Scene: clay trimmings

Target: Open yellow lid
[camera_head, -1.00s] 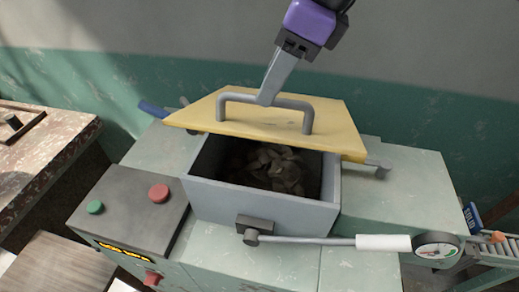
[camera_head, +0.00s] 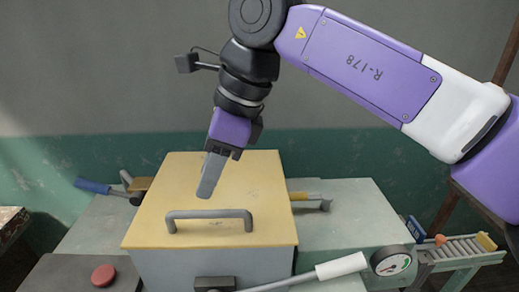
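The yellow lid (camera_head: 245,190) lies over the grey box (camera_head: 215,268), its front edge along the box's front rim. No opening or box contents show. A grey bar handle (camera_head: 210,214) stands near the lid's front edge. My gripper (camera_head: 208,190) points down above the lid, just behind and above the handle in the picture. It appears apart from the handle, with nothing seen held. The fingers overlap in this view, so the gap between them is hidden.
A lever with a white grip (camera_head: 341,266) and a round gauge (camera_head: 391,261) are at the front right. A red button (camera_head: 103,275) is on the dark panel at left. A blue-handled lever (camera_head: 92,186) juts out at left. A small roller conveyor (camera_head: 460,249) is at far right.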

